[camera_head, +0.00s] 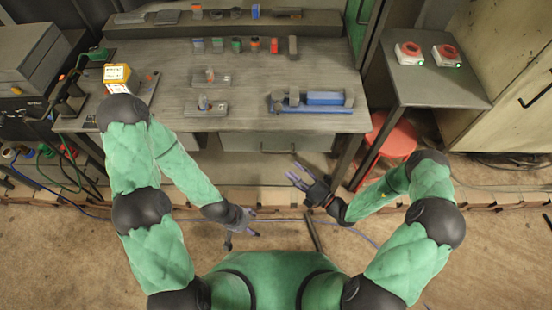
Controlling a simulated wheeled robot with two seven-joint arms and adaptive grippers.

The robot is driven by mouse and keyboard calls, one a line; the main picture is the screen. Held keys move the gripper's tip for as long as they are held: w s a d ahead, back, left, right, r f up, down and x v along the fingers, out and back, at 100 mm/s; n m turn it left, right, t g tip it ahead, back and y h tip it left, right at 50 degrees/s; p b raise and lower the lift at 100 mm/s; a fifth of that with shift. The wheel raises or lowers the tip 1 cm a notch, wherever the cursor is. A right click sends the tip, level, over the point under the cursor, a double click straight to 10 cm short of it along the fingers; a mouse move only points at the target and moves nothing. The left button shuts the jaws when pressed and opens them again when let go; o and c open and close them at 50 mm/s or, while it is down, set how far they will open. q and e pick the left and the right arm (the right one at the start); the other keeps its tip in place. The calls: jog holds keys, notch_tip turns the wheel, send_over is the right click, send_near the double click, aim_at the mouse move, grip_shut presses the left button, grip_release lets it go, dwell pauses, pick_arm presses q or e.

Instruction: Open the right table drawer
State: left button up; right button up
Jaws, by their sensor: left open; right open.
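The grey work table (165,105) stands in front of me. Under its right half is a grey drawer (278,142) with a small handle at the middle of its front. The drawer looks shut, its front close under the table edge. My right gripper (296,176) is open and empty, just below and in front of the drawer front, apart from it. My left gripper (247,227) is open and empty, lower and further left, over the floor.
A blue tool (322,98) and small blocks lie on the table top. A red stool (395,137) stands right of the table, under a side table (430,88) with two red devices. A white-orange box (120,78) sits at the left. The floor before the drawer looks mostly clear.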

aim_at(277, 152)
jog(key=shift+m+t+h, duration=0.3)
jog(key=shift+m+t, duration=0.2)
jog(key=shift+t, duration=0.1)
jog(key=x, duration=0.3)
jog(key=b+x, duration=0.1)
jog(key=x, duration=0.3)
jog(key=w+d+x, duration=0.1)
jog(key=x, duration=0.2)
jog(key=shift+w+a+b, duration=0.15)
jog(key=shift+a+b, duration=0.1)
jog(key=shift+b, duration=0.05)
grip_shut()
